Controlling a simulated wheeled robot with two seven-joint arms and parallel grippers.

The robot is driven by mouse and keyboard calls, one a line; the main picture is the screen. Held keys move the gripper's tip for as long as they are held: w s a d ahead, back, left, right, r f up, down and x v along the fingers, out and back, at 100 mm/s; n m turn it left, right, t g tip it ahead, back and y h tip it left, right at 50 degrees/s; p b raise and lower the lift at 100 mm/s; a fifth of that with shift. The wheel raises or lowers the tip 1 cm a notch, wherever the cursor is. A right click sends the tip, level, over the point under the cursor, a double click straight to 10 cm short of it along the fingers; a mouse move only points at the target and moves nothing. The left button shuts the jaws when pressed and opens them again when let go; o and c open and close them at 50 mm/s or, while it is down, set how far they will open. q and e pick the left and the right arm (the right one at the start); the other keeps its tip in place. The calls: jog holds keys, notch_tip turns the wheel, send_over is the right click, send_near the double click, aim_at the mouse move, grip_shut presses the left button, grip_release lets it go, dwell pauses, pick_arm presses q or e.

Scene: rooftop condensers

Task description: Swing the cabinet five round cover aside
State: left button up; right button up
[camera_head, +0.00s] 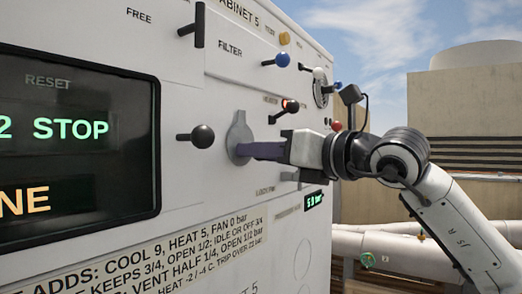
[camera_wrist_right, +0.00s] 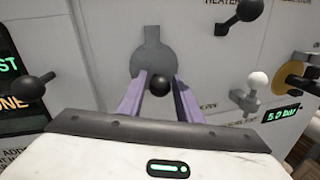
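The round cover (camera_head: 238,134) is a grey disc with a short tab on top, on the white front of cabinet five (camera_head: 262,23). It also shows in the wrist view (camera_wrist_right: 153,52), with a small black ball knob (camera_wrist_right: 160,85) in front of its lower part. My right gripper (camera_head: 243,150) reaches the cover from the right. In the wrist view its two purple fingers (camera_wrist_right: 160,80) stand apart on either side of the knob, with a visible gap. The fingers hide part of the cover's lower edge. My left gripper is in neither view.
A black ball lever (camera_head: 203,136) sticks out just left of the cover. A black-handled lever (camera_head: 284,112) and a blue knob (camera_head: 282,60) stand up and to the right. A white knob (camera_wrist_right: 258,80) and a 5.0 bar readout (camera_wrist_right: 282,114) are to the right.

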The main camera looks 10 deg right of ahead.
grip_shut()
